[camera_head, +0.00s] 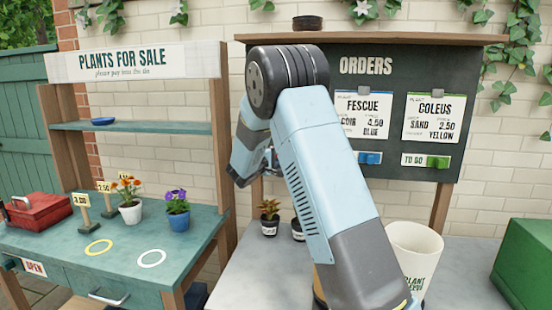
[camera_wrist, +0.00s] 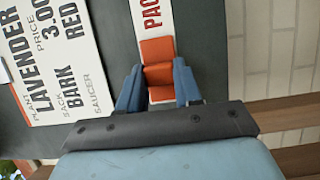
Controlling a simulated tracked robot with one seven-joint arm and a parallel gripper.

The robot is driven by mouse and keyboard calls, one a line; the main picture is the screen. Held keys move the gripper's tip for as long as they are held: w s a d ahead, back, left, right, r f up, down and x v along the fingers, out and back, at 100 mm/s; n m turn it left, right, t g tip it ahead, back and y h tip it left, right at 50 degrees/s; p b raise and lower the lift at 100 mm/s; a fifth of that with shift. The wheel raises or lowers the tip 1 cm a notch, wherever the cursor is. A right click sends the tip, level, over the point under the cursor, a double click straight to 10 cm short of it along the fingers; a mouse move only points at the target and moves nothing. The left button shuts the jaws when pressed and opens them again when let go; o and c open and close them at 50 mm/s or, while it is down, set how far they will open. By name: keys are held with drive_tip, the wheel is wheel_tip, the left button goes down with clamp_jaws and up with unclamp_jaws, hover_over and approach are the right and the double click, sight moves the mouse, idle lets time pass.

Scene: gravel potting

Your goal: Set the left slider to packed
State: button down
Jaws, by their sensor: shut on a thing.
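The left slider's orange knob (camera_wrist: 156,49) shows in the wrist view, on a white strip (camera_wrist: 150,14) with the letters "PAC" visible beyond it. My gripper (camera_wrist: 158,78) is shut on this knob, with one blue finger on each side. The rest of the strip's wording is hidden by the knob and gripper. A card (camera_wrist: 45,55) beside the strip reads Lavender, 3.00, bark, red. In the head view my arm covers the left slider, and the gripper end is mostly hidden behind the wrist.
The dark orders board (camera_head: 399,72) also carries Fescue (camera_head: 363,114) and Coleus (camera_head: 434,118) cards. Below them are a blue slider knob (camera_head: 370,158) and a green one (camera_head: 436,162), beside "TO GO". A white bin (camera_head: 415,250) and small potted plants (camera_head: 269,217) stand below.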

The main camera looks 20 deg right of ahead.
drive_tip(key=shift+a+f, duration=0.3)
drive_tip(key=c, duration=1)
unclamp_jaws()
drive_tip(key=shift+o, duration=1.2)
drive_tip(key=shift+r, duration=0.15)
drive_tip(key=shift+s, duration=0.1)
drive_tip(key=v, duration=1.3)
drive_tip(key=shift+s+a, duration=0.2)
